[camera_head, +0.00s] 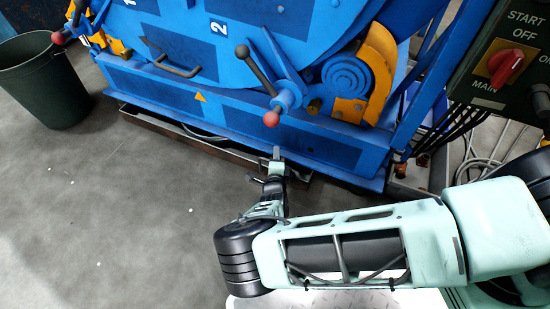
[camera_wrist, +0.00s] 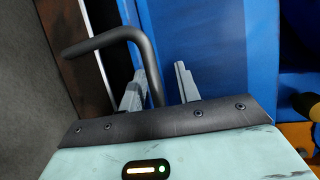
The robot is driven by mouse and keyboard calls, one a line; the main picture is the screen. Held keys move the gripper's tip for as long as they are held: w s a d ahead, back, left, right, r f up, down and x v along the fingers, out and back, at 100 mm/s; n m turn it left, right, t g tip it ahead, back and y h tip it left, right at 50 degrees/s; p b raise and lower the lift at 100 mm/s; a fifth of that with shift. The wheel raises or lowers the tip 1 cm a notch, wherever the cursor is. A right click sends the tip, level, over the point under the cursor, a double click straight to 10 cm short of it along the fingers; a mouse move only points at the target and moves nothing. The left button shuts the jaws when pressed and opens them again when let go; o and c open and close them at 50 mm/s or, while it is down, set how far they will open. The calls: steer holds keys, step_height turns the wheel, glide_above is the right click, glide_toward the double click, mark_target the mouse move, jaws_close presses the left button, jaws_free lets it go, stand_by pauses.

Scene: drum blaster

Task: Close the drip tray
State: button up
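The drip tray (camera_head: 150,122) is a low, brown-edged tray under the front of the blue machine. Its front edge sticks out past the machine, with part of its inside showing. In the wrist view its brown front (camera_wrist: 78,62) and pale rim are at upper left. A dark bent bar (camera_wrist: 100,40), like a handle, runs from the left and curves down between my fingers. My gripper (camera_head: 268,168) is at the tray's right part, low in front of the machine. In the wrist view my gripper (camera_wrist: 162,72) is open, with a gap right of the bar. Contact cannot be told.
The blue machine (camera_head: 240,125) rises behind the tray, with red-knobbed levers (camera_head: 271,118) projecting above my gripper. A dark bin (camera_head: 42,80) stands at far left. A control box (camera_head: 510,60) and cables are at right. The grey floor (camera_head: 120,220) is clear in front.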

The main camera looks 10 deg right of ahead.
steer(key=shift+a, duration=0.1)
steer(key=p+v, duration=0.6)
steer(key=v, duration=1.1)
steer(key=shift+s, duration=0.25)
steer(key=s+d+r+n+g+y+p, duration=0.15)
steer(key=s+r+n+g, duration=0.35)
steer(key=r+n, duration=0.8)
steer(key=s+d+r+n+g+y, duration=0.2)
steer(key=s+r+n+g, duration=0.4)
steer(key=r, duration=1.4)
steer(key=s+d+r+n+g+y+p, duration=0.1)
steer(key=s+r+n+g, duration=0.3)
steer(key=r+n, duration=0.9)
step_height(320, 180, up, 41)
steer(key=m+p, duration=0.2)
steer(key=p, duration=3.5)
steer(key=shift+p, duration=0.35)
